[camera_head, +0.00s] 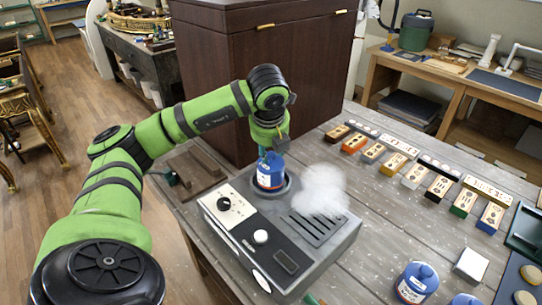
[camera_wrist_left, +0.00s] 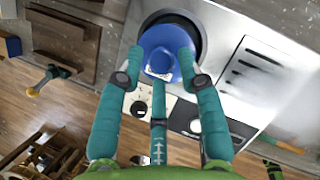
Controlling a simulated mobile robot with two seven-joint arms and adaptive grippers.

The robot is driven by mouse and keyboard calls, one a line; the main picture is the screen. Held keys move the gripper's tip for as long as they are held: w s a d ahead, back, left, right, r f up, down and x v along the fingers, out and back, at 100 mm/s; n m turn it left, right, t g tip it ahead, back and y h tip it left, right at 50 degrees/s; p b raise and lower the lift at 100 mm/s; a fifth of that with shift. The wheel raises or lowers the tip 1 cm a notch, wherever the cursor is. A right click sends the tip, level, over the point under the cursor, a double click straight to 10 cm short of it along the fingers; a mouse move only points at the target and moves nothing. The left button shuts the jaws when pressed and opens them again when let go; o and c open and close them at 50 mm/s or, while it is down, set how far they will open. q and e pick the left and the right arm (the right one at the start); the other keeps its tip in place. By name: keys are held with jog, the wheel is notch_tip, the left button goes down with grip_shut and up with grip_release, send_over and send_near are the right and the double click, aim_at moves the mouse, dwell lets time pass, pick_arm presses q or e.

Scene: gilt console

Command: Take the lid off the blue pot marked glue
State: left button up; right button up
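A blue pot (camera_head: 270,178) with a white label sits in the round well of a grey heater box (camera_head: 240,240). The label's print is too small to read. Its blue lid (camera_wrist_left: 160,40) with a round knob is on it. My left gripper (camera_head: 269,156) is right above the pot, pointing down. In the left wrist view its teal fingers (camera_wrist_left: 161,62) are spread around the knob, with blue lid showing between them and the knob. I cannot tell whether they touch the lid. My right gripper is not in view.
White vapour (camera_head: 322,190) hangs over the heater's slotted vent. More blue pots (camera_head: 416,280) stand at the front right. Rows of small coloured blocks (camera_head: 397,165) line the bench's right side. A dark wooden cabinet (camera_head: 270,85) rises close behind the pot.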

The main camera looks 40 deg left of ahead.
pick_arm(q)
jog(key=shift+x, duration=0.75)
jog(key=c, duration=0.6)
jog(key=shift+c, duration=0.2)
jog(key=shift+r, duration=0.15)
